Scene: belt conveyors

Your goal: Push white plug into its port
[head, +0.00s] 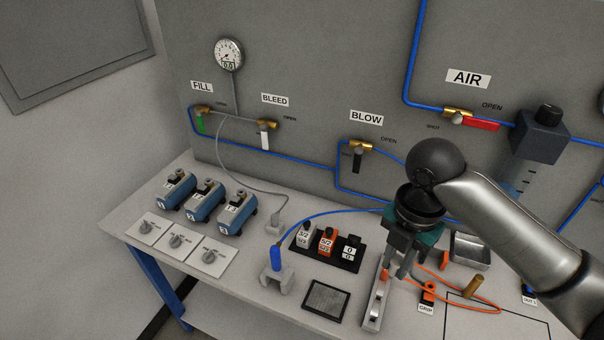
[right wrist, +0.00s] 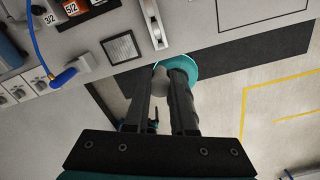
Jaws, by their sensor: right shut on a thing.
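My right gripper (head: 396,272) reaches down over the front of the bench, its fingers close together just above a narrow silver rail (head: 370,318) with pale blocks on it. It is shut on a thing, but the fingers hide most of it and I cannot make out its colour. In the right wrist view the gripper (right wrist: 170,75) shows from behind, with a teal round part (right wrist: 192,62) beyond the fingers. I cannot clearly pick out the white plug or its port in either view. My left gripper is not in view.
A blue plug (head: 276,258) stands in a grey holder. A black tray (head: 325,258) holds white, orange and black valve blocks. A dark square pad (head: 325,299) lies nearby.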

